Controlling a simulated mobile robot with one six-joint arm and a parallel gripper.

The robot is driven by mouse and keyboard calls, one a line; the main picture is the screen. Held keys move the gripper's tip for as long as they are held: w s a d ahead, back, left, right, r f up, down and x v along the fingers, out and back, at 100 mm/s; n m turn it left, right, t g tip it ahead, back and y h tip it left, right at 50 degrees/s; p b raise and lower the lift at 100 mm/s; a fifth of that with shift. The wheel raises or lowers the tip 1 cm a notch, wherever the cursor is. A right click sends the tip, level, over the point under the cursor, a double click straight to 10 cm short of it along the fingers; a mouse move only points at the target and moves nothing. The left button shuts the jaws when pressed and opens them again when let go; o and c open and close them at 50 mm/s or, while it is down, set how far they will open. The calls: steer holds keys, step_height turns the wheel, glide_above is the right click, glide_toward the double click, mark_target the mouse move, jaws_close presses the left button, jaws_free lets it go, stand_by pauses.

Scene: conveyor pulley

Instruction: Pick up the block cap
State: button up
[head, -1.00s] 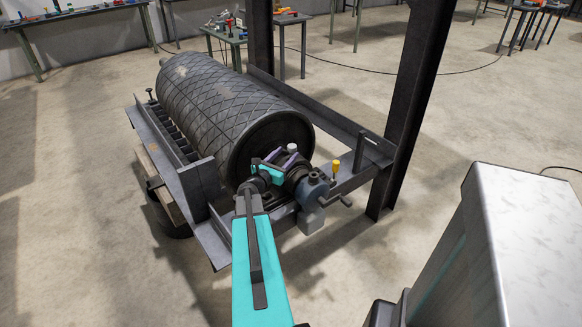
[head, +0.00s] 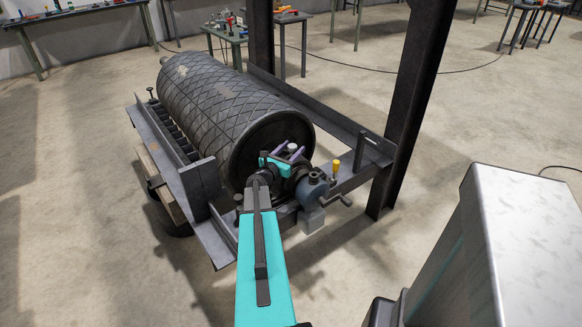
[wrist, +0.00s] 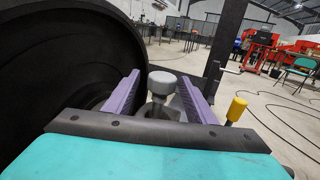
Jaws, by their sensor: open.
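The block cap appears to be the light grey round-topped piece (wrist: 162,84) at the near end of the drum; in the head view its pale top (head: 292,147) shows small. My gripper (wrist: 160,78) is open, with one purple finger on each side of the cap. Gaps show between the cap and both fingers in the wrist view. In the head view my gripper (head: 289,152) sits low in front of the drum's end face. The cap's lower part is partly hidden by the gripper's dark front plate.
The large ribbed drum (head: 225,105) is close on the left. A yellow-topped post (head: 336,164) and a blue-grey housing with a crank (head: 312,190) stand to the right. A dark steel upright (head: 405,120) rises beyond them.

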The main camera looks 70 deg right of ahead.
jaws_close()
steer(key=shift+w, duration=0.1)
stand_by(1.2)
